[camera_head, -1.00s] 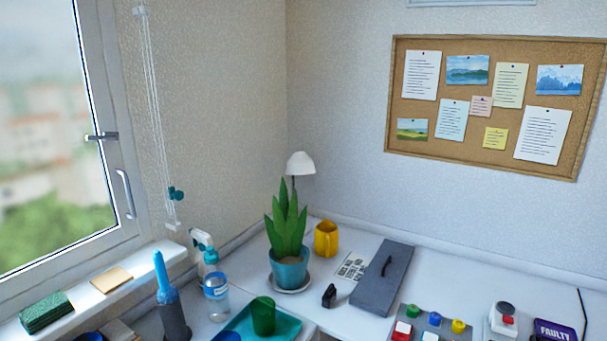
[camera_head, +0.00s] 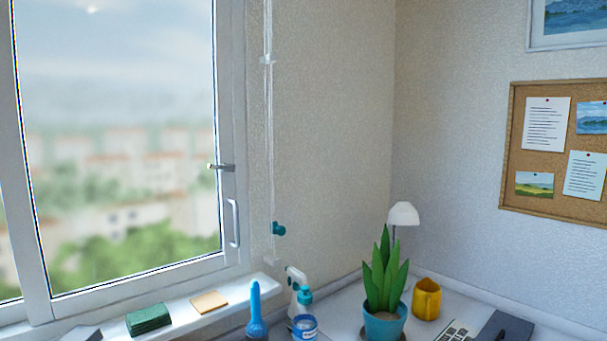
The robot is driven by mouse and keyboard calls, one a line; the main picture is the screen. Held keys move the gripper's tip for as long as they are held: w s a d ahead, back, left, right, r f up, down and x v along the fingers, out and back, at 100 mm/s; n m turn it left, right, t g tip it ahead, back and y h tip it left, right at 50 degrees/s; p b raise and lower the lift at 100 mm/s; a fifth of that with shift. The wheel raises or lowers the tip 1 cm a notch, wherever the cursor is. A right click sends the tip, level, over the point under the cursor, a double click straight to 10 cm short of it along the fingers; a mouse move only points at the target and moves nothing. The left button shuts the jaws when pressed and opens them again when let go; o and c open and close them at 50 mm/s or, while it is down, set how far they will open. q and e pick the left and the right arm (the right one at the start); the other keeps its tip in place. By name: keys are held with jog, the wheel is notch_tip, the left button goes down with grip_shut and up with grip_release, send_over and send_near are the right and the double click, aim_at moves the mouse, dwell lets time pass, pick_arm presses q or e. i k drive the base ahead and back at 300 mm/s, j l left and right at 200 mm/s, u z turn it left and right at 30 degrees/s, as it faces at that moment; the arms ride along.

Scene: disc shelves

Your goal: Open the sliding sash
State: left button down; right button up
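The window sash (camera_head: 236,120) has a white frame around a large pane and stands at the left of the head view. A metal lever handle (camera_head: 222,167) sticks out from its right stile, pointing left. A white vertical pull handle (camera_head: 233,222) sits below it on the same stile. The sash's right edge is against the window frame, and I see no gap there. Neither of my grippers is in view.
The sill (camera_head: 190,310) holds a green sponge (camera_head: 149,319) and a tan pad (camera_head: 209,302). A cord with a teal knob (camera_head: 278,229) hangs right of the sash. A blue-handled brush (camera_head: 256,308), spray bottle (camera_head: 299,300) and potted plant (camera_head: 384,290) stand below.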

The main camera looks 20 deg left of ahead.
aim_at(42, 307)
jog(key=u, duration=1.4)
